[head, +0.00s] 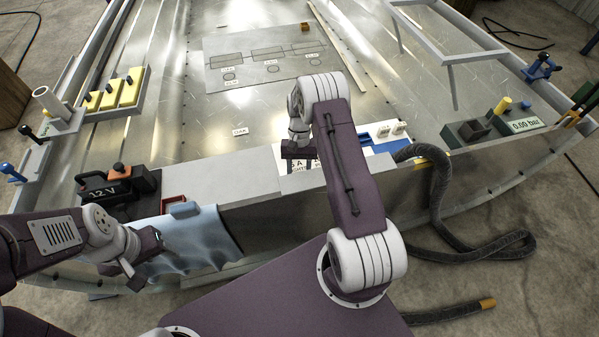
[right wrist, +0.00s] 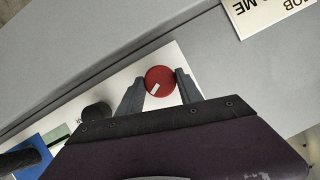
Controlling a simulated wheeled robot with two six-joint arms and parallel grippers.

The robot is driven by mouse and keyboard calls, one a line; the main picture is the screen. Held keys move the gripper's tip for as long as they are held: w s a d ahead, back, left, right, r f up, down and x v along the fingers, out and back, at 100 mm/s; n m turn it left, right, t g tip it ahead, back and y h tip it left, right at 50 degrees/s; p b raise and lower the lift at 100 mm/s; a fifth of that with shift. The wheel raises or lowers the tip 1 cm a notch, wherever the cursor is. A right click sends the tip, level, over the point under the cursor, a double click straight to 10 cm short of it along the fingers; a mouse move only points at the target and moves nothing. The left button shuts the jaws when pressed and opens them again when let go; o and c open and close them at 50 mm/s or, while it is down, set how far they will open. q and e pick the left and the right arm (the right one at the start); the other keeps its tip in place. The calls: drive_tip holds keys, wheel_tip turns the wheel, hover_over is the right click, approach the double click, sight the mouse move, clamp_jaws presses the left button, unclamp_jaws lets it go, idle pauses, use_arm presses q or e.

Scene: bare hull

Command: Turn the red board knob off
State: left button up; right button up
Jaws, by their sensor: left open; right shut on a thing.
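The red knob (right wrist: 160,81) is round and has a white pointer mark on its lower left, slanting down to the left. It sits on a white board (right wrist: 120,86) in the right wrist view. My right gripper (right wrist: 158,88) has one finger on each side of it and is shut on it. In the head view my right gripper (head: 300,163) is over the front ledge, and the arm hides the knob there. My left gripper (head: 148,262) is open and empty beside a pale blue cloth, at the lower left.
A black knob (right wrist: 97,111) is left of the red one. A lettered sign (right wrist: 272,14) lies nearby. In the head view, a 12 V battery (head: 115,190) and blue cloth (head: 195,240) are at left. A dark hose (head: 440,200) hangs at right. The hull floor behind is mostly clear.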

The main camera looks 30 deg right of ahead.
drive_tip(key=n+h+p, duration=0.1)
drive_tip(key=n, duration=0.1)
drive_tip(key=n+h+p, duration=0.1)
drive_tip(key=n, duration=0.2)
drive_tip(key=shift+a+r+n+p, duration=0.15)
drive_tip(key=shift+n+p, duration=0.15)
drive_tip(key=n+h+p, duration=0.1)
drive_tip(key=n+p, duration=0.1)
drive_tip(key=n, duration=0.2)
drive_tip(key=shift+a+n+h, duration=0.1)
drive_tip(key=shift+n+h, duration=0.2)
drive_tip(key=shift+h, duration=0.1)
drive_tip(key=shift+n, duration=0.3)
drive_tip(key=o, duration=1.4)
drive_tip(key=shift+c, duration=0.2)
drive_tip(key=p+v, duration=0.1)
drive_tip(key=v, duration=0.7)
drive_tip(key=shift+w+a+r, duration=0.2)
drive_tip(key=shift+w+r, duration=0.05)
drive_tip(key=shift+r, duration=0.1)
